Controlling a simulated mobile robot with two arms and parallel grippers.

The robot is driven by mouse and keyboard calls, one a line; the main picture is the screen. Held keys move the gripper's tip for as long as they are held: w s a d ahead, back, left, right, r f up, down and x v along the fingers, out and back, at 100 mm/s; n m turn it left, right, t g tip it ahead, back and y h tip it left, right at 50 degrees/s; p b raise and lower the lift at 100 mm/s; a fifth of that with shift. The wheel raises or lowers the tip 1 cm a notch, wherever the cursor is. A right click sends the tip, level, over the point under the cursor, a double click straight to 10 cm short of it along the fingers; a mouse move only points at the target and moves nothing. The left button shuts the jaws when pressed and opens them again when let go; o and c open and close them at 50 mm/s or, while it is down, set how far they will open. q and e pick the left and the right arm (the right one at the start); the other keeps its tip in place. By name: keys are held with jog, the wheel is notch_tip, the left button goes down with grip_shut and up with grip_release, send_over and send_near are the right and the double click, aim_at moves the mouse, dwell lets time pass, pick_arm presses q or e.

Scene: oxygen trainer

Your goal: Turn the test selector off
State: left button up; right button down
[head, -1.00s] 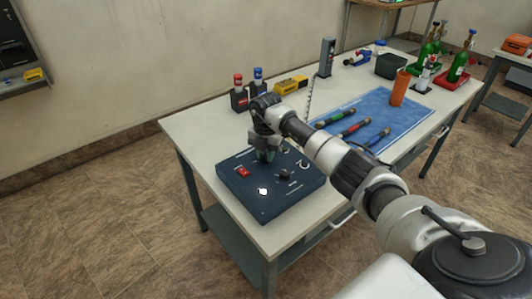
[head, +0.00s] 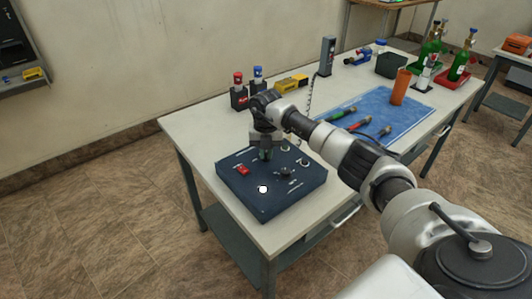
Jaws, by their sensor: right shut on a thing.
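A dark blue control box (head: 262,207) sits on the near left corner of the white table. Its sloping top carries a red switch (head: 243,170), a black knob (head: 285,172), a pale round dial (head: 304,162) and a white round spot (head: 263,189). My right gripper (head: 265,155) points down at the rear middle of the box top. It is shut on a small control there, which the fingers mostly hide. I cannot read the labels, so I cannot tell which control is the test selector or where it points. My left gripper is out of view.
Behind the box stand two dark holders with red and blue tops (head: 239,92) and a yellow case (head: 292,83). A blue mat (head: 404,120) with several tools and an orange cylinder (head: 401,86) lies to the right. Green bottles (head: 462,63) stand farther back.

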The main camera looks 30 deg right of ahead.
aim_at(266, 153)
jog(key=n+b, duration=0.1)
jog(key=n, duration=0.2)
jog(key=shift+n, duration=0.4)
jog(key=shift+r+n+b, duration=0.1)
jog(key=shift+n+b, duration=0.35)
jog(key=shift+n, duration=1.35)
jog(key=c, duration=1.2)
grip_release()
notch_tip(266, 153, up, 11)
jog(key=shift+b, duration=0.4)
jog(key=shift+f, duration=0.2)
